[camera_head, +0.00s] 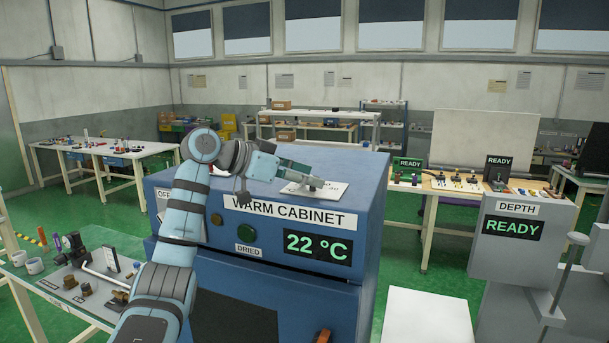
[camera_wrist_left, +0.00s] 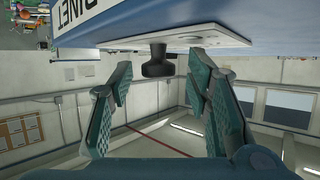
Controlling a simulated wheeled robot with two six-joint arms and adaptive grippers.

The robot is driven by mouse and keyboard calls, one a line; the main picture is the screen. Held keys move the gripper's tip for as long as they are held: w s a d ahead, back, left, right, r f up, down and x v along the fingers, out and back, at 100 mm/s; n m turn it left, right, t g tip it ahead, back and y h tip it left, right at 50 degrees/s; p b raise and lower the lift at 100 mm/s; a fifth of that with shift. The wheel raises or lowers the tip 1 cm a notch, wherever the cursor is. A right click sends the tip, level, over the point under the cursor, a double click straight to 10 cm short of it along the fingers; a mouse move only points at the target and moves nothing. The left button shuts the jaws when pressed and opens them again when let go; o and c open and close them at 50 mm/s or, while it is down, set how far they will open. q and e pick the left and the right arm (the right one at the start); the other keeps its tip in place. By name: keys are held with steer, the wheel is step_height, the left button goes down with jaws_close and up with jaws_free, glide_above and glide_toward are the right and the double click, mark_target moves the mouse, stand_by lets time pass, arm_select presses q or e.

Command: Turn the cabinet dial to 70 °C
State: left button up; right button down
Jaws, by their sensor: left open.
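The blue warm cabinet (camera_head: 362,207) stands in the middle of the head view, with a green readout (camera_head: 317,247) showing 22 °C. A white dial plate (camera_head: 329,192) lies on its top, partly hidden by my gripper. My left gripper (camera_head: 311,180) reaches over the plate from the left. In the left wrist view the black dial knob (camera_wrist_left: 157,62) stands out from the plate (camera_wrist_left: 195,37). The open fingers of my left gripper (camera_wrist_left: 158,72) are on either side of the knob, with gaps. I cannot read the dial setting. My right gripper is not in view.
A green button (camera_head: 246,232) labelled DRIED and a dark round lamp (camera_head: 217,219) are on the cabinet front. A grey DEPTH unit (camera_head: 520,255) showing READY stands at right. A bench with cups and tools (camera_head: 70,280) is at left.

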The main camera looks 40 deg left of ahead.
arm_select(q)
steer(key=shift+s, duration=0.25)
steer(key=shift+c, duration=1.4)
jaws_close()
steer(key=shift+s+d+n+y, duration=0.1)
steer(key=shift+n+y, duration=0.3)
steer(key=shift+y, duration=0.1)
steer(key=shift+d+n+t+y, duration=0.15)
steer(key=shift+n+t+y, duration=0.15)
steer(key=shift+n+y, duration=0.3)
steer(key=shift+s+d+r+n+y+p, duration=0.1)
steer(key=shift+d+r+n+y+p, duration=0.1)
steer(key=shift+n+y+p, duration=0.55)
steer(key=shift+n+t+y, duration=0.3)
steer(key=shift+n+y, duration=0.05)
steer(key=shift+y, duration=0.2)
steer(key=shift+o, duration=1.4)
jaws_free()
steer(key=shift+f+b, duration=0.1)
steer(key=shift+b, duration=0.2)
steer(key=shift+w+f, duration=0.1)
steer(key=shift+w, duration=0.15)
